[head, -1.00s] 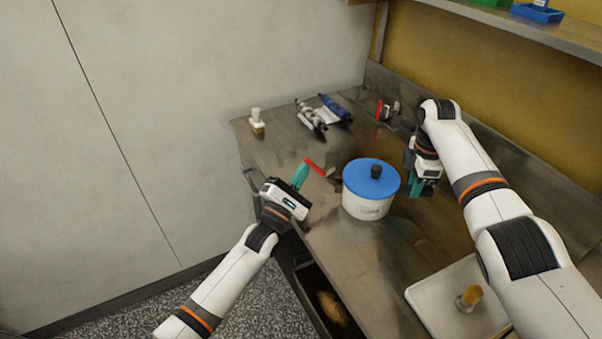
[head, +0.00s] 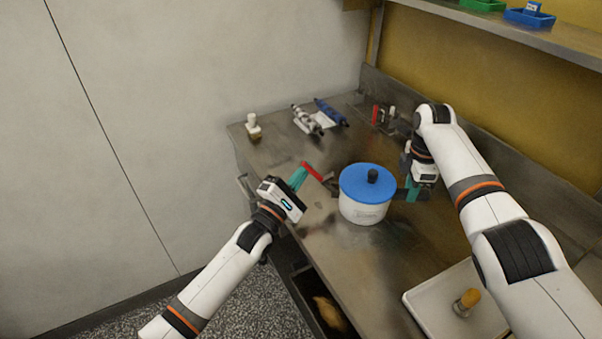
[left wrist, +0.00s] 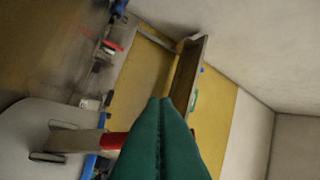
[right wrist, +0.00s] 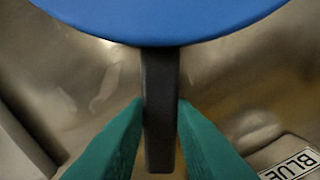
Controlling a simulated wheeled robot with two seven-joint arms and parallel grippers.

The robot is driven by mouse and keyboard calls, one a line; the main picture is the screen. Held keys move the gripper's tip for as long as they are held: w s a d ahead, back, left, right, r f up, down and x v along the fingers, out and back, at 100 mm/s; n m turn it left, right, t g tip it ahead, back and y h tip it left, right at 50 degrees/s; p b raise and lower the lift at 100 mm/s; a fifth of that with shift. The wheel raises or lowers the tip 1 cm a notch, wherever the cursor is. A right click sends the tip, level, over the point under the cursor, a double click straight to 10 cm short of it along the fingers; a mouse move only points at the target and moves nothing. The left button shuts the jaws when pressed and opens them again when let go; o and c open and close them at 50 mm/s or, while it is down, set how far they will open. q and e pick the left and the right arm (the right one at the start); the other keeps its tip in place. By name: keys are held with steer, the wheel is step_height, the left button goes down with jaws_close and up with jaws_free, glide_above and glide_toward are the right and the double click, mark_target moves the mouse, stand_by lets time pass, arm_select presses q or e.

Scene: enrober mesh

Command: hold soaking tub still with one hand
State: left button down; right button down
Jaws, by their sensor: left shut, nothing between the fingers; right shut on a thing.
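The soaking tub (head: 364,211) is a white round pot with a blue lid (head: 366,183) and a black knob. It stands upright on the steel bench. My right gripper (head: 409,191) is at its right side, shut on a dark side handle (right wrist: 160,105); the blue lid (right wrist: 165,20) shows above the fingers in the right wrist view. My left gripper (head: 302,175) is shut and empty, left of the tub and apart from its wall. A red-ended bar (head: 312,171) lies close by its fingertips; the left wrist view shows its red part (left wrist: 112,141) beside the fingers.
A white tray (head: 425,307) holding a tan-handled tool (head: 467,301) is at the front right. Blue and grey rolls (head: 330,112), a small white-topped bottle (head: 252,127) and a red-and-black item (head: 378,115) stand at the back. A label reading BLUE (right wrist: 297,164) lies near the handle.

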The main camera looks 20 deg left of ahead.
mark_target(316, 172)
arm_select(q)
steer(key=shift+w+d+r+m+g, duration=0.15)
steer(key=shift+d+r+m+g, duration=0.45)
steer(key=shift+d+r+m, duration=0.35)
steer(key=m, duration=0.1)
steer(key=d+r+m+g, duration=0.1)
steer(key=shift+w+d+r+m, duration=0.1)
steer(key=shift+w+d+m, duration=0.05)
steer(key=shift+m, duration=0.2)
steer(key=shift+w+d+r+m+g, duration=0.1)
steer(key=shift+d+m+g, duration=0.4)
steer(key=shift+m+g, duration=0.15)
steer(key=v, duration=1)
steer(key=shift+r, duration=0.2)
steer(key=shift+w+a, duration=0.1)
